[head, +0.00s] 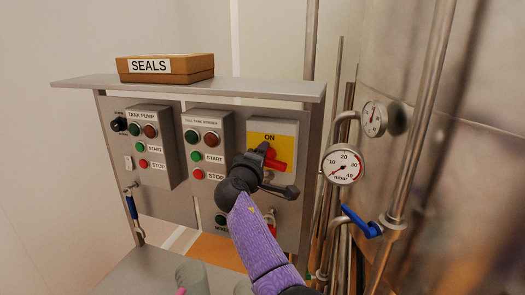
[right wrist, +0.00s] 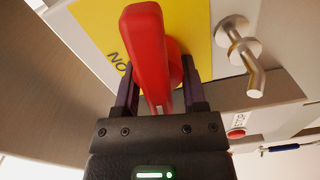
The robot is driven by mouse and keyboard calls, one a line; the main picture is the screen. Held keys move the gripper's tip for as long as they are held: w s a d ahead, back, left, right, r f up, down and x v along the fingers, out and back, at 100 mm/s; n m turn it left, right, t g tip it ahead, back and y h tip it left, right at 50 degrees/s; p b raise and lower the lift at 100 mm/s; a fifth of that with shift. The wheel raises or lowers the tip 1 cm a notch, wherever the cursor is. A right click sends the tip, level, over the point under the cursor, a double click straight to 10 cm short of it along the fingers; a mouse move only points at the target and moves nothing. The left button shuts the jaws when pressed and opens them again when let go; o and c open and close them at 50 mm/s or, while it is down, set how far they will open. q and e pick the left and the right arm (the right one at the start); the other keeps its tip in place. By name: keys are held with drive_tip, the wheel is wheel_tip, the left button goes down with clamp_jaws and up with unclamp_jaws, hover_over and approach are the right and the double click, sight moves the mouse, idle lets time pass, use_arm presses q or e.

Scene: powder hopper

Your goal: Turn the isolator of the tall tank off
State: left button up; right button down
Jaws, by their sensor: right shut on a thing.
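The isolator is a grey box with a yellow plate (head: 285,132) marked ON and a red rotary handle (head: 280,155), on the right of the control panel. My right gripper (head: 264,157) is at the handle and hides part of it. In the right wrist view, the red handle (right wrist: 147,45) stands between the two dark fingers of my right gripper (right wrist: 158,92), which is shut on it. The yellow plate (right wrist: 90,22) lies behind, with its lettering partly hidden. My left gripper is not in view.
Boxes labelled TANK PUMP (head: 150,140) and a second one with START and STOP buttons (head: 208,150) stand left of the isolator. A SEALS box (head: 165,68) lies on the shelf (head: 240,88). A gauge (head: 342,166), a blue-handled valve (head: 360,222) and pipes stand right.

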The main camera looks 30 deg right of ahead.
drive_tip(key=shift+f+n+p, duration=0.1)
drive_tip(key=shift+n+p, duration=0.35)
drive_tip(key=shift+n, duration=0.55)
drive_tip(key=shift+f, duration=0.1)
drive_tip(key=c, duration=0.5)
unclamp_jaws()
drive_tip(key=shift+a, duration=0.1)
drive_tip(key=b+v, duration=0.2)
drive_tip(key=v, duration=0.8)
drive_tip(key=shift+w, duration=0.1)
